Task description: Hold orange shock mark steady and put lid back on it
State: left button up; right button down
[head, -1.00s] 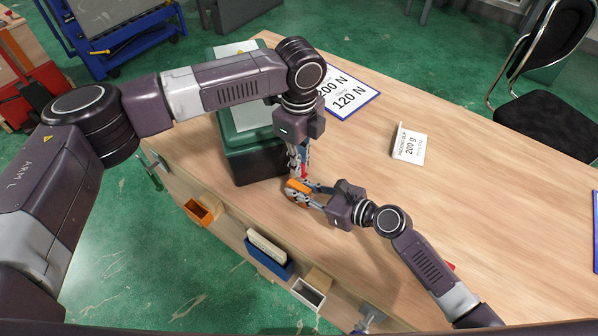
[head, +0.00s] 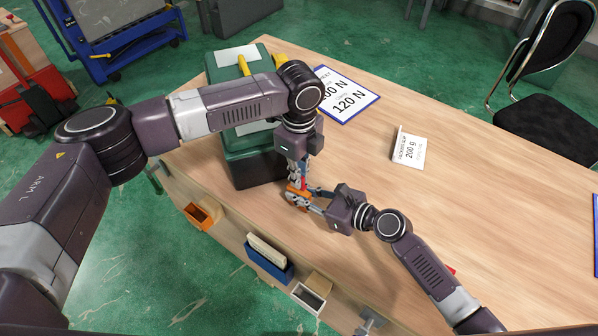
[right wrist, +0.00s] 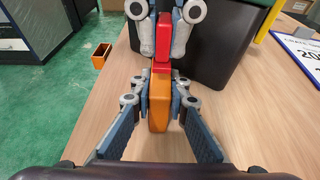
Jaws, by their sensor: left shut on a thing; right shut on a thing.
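The orange shock mark (right wrist: 159,95) stands in my right gripper (right wrist: 160,108), whose fingers are shut around its sides; the mark also shows in the head view (head: 296,197). My right gripper (head: 305,199) reaches in from the right, low over the table. The red lid (right wrist: 163,38) is shut in my left gripper (right wrist: 163,22), directly above the mark. The lid's wider lower end appears to meet the top of the orange body; whether it is seated I cannot tell. My left gripper (head: 297,178) points down in the head view, partly hiding the lid.
A green case with a dark base (head: 257,170) stands close behind the grippers. Small bins, including an orange one (head: 205,214), hang along the front edge.

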pick_arm(q)
jog(key=shift+f, duration=0.25)
jog(key=shift+f, duration=0.65)
dwell(0.3)
jog(key=o, duration=0.8)
jog(key=shift+c, duration=0.2)
jog(key=shift+r, duration=0.1)
notch_tip(320, 180, up, 12)
